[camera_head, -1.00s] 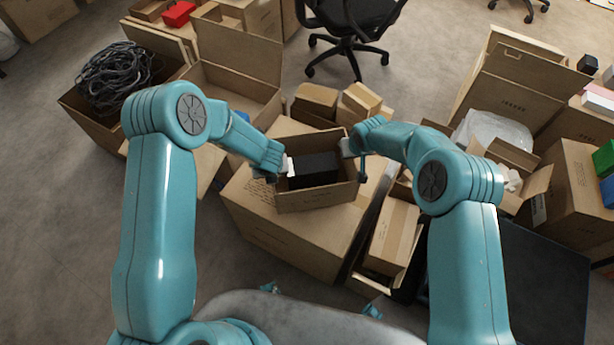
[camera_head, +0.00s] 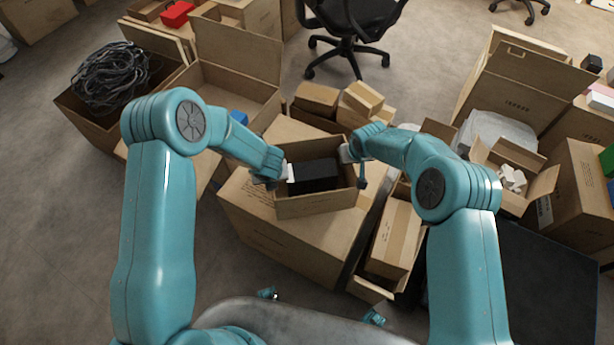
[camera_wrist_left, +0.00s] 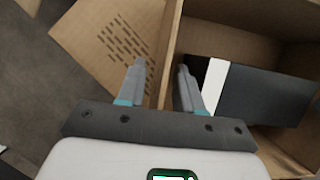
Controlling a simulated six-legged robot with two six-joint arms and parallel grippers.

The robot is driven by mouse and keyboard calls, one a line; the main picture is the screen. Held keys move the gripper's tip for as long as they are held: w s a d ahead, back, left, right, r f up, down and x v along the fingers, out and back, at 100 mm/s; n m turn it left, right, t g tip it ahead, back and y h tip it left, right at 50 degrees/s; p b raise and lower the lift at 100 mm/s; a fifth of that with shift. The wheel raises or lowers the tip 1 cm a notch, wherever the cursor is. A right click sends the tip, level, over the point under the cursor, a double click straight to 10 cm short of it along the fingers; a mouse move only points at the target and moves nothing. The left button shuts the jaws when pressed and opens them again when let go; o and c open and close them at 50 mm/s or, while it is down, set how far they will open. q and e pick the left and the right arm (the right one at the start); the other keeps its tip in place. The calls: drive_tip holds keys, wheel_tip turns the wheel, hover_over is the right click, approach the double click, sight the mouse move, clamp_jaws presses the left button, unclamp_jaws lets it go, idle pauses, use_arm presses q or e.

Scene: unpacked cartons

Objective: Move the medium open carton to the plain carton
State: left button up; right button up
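An open carton (camera_head: 315,206) with a black box (camera_head: 315,177) inside appears over a larger closed carton (camera_head: 280,232) with print on it; whether it rests there or hangs just above, I cannot tell. My left gripper (camera_head: 287,172) is at its left wall. In the left wrist view my left gripper (camera_wrist_left: 160,75) has one finger outside and one inside that wall (camera_wrist_left: 166,50), with gaps visible beside it. My right gripper (camera_head: 346,153) is at the right wall; its fingers are mostly hidden. Which carton is the plain one is not clear.
Small cartons (camera_head: 317,98) stand behind. A carton with black cables (camera_head: 110,75) is at the left, an office chair (camera_head: 352,30) behind. Cartons crowd the right side; grey floor (camera_head: 60,230) is free at the left.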

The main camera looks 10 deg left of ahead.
use_arm(q)
drive_tip(key=v, duration=1.1)
drive_tip(key=shift+s+d+r, duration=0.1)
drive_tip(key=shift+s+r, duration=0.1)
drive_tip(key=shift+r, duration=0.1)
use_arm(e)
drive_tip(key=shift+s+r, duration=0.1)
drive_tip(key=shift+r, duration=0.25)
drive_tip(key=v, duration=1.1)
drive_tip(key=shift+s, duration=0.2)
use_arm(q)
drive_tip(key=shift+s, duration=0.1)
use_arm(e)
drive_tip(key=shift+d+r, duration=0.1)
